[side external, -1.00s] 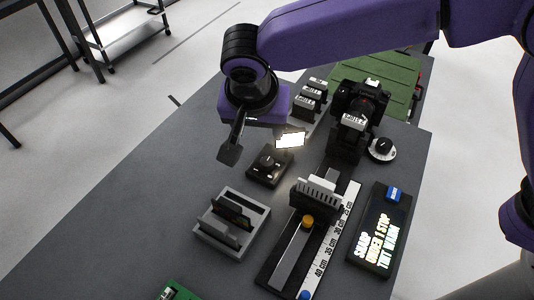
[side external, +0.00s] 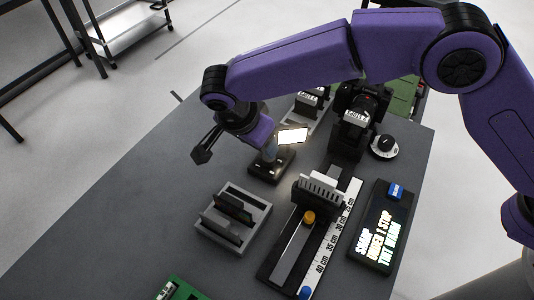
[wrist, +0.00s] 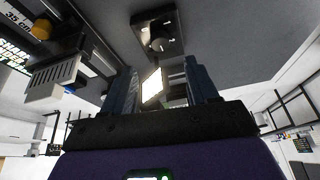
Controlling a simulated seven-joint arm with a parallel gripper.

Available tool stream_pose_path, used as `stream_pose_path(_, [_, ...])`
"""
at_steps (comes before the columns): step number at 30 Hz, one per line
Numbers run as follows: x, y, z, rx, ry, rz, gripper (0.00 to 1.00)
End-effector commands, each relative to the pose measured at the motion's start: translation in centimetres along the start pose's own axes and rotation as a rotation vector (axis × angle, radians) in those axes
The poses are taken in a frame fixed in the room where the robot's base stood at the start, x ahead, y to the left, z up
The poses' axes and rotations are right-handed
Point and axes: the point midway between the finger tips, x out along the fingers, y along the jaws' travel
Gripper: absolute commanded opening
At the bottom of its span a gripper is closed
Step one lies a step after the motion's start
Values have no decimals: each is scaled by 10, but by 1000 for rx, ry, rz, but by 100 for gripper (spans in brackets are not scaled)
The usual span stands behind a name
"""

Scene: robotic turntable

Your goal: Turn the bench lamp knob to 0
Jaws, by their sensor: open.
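The bench lamp is a small dark box (side external: 263,175) with a bright white glowing panel (side external: 293,135) above it. The wrist view shows the box (wrist: 144,18) ahead, with its round knob (wrist: 160,44) on top, and the glowing panel (wrist: 151,86) between the fingers in the picture. In the wrist view my gripper (wrist: 164,75) is open, and the knob lies beyond the fingertips. The knob is hidden in the side view, so its setting cannot be read.
A grey slotted holder (side external: 232,238) stands in front of the lamp. A ruler rail (side external: 331,233) with a finned block (side external: 319,190) lies to the right. A camera (side external: 352,120), a white-rimmed dial (side external: 384,147) and a lit sign box (side external: 377,228) are farther right. The table's left side is clear.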

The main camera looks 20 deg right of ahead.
Motion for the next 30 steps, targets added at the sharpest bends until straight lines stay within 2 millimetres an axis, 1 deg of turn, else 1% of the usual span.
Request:
stream_pose_path(1, [12, 1, -1, -1, 2, 5, 59])
stream_pose_path(9, [60, 1, 0, -1, 2, 4, 59])
stream_pose_path(12, [74, 1, 0, -1, 2, 4, 59])
stream_pose_path(15, [84, 1, 0, 0, 1, 3, 59])
stream_pose_path(21, [94, 0, 0, 0, 0, 0, 59])
stream_pose_path(28, [94, 0, 0, 0, 0, 0, 59])
stream_pose_path(29, [94, 0, 0, 0, 0, 0, 55])
stream_pose_path(30, [94, 0, 0, 0, 0, 0, 42])
